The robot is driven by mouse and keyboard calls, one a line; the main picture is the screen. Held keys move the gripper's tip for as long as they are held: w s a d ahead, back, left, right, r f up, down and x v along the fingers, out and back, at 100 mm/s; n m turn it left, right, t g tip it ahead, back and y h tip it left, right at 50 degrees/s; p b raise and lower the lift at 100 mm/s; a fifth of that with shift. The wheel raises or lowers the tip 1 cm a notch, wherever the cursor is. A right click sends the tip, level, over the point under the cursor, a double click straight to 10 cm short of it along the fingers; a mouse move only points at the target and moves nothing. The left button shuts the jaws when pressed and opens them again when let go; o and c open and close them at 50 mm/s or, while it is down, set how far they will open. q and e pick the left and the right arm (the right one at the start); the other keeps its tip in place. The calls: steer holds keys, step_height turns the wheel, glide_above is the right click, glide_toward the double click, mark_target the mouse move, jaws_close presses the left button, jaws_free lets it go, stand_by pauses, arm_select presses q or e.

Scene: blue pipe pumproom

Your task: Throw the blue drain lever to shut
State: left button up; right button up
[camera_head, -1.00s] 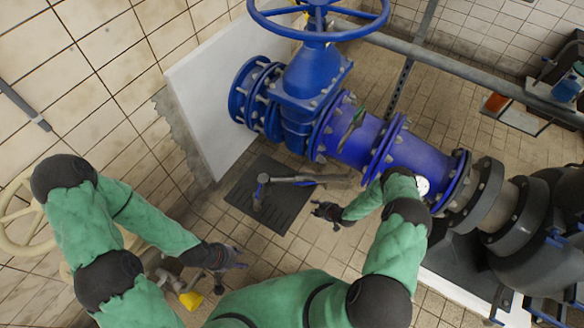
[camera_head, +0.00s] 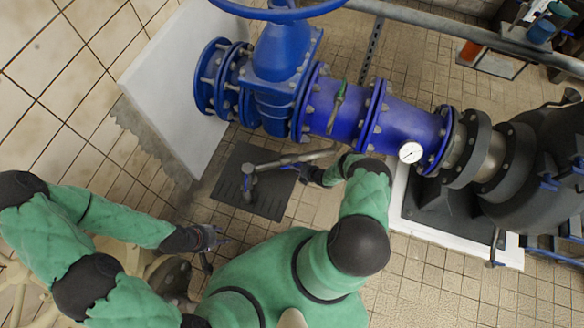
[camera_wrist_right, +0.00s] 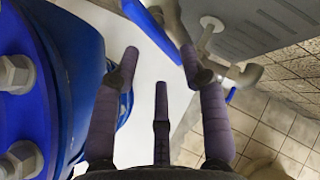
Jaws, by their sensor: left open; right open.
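A thin grey drain pipe (camera_head: 300,157) runs below the big blue pipe and ends in a down-turned outlet over a dark grated mat (camera_head: 264,207). A flat blue bar, which looks like the drain lever (camera_wrist_right: 149,30), lies close ahead of my right fingers in the right wrist view. A smaller blue piece (camera_wrist_right: 231,95) shows by the outlet fitting. My right gripper (camera_head: 307,174) is open beside the drain pipe, with its fingers (camera_wrist_right: 160,72) spread and empty; I cannot tell if they touch the bar. My left gripper (camera_head: 214,238) is open and empty, low at the left.
The blue valve (camera_head: 277,75) and flanged blue pipe (camera_head: 410,128) stand just above my right arm. A white panel (camera_head: 165,90) is against the wall. A gauge (camera_head: 410,152) and dark pump (camera_head: 555,150) are at right. A cream handwheel (camera_head: 115,255) is at lower left.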

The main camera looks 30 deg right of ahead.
steer(key=shift+b+x, duration=1.15)
steer(key=shift+x, duration=1.35)
jaws_close()
